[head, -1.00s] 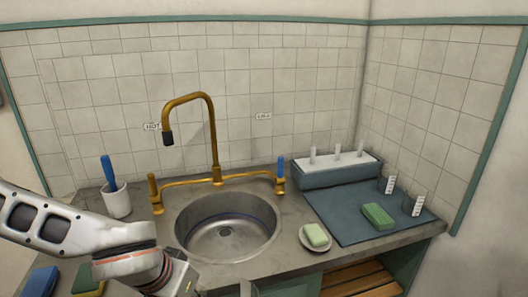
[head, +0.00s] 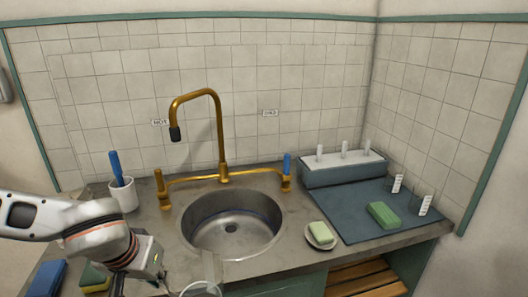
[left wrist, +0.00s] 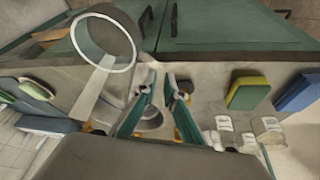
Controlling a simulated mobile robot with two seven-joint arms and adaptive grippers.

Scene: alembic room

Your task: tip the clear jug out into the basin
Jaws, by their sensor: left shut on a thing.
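The clear jug (head: 208,272) shows only partly at the bottom edge of the head view, in front of the basin. Its see-through wall and rim are faint there. In the left wrist view the jug (left wrist: 103,42) shows a pale round rim. My left gripper (head: 155,270) is at the jug's left in the head view. In the left wrist view its fingers (left wrist: 162,88) are shut on the jug; the exact contact is hard to see. The round steel basin (head: 205,240) is sunk in the counter just beyond. I cannot tell what is in the jug. My right gripper is not in view.
A gold tap (head: 222,135) arches over the basin, with handles on both sides. A soap dish (head: 320,240) and a blue mat (head: 350,215) lie right. A white cup (head: 122,197) with a blue-handled tool stands left. Sponges (head: 95,280) lie at front left.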

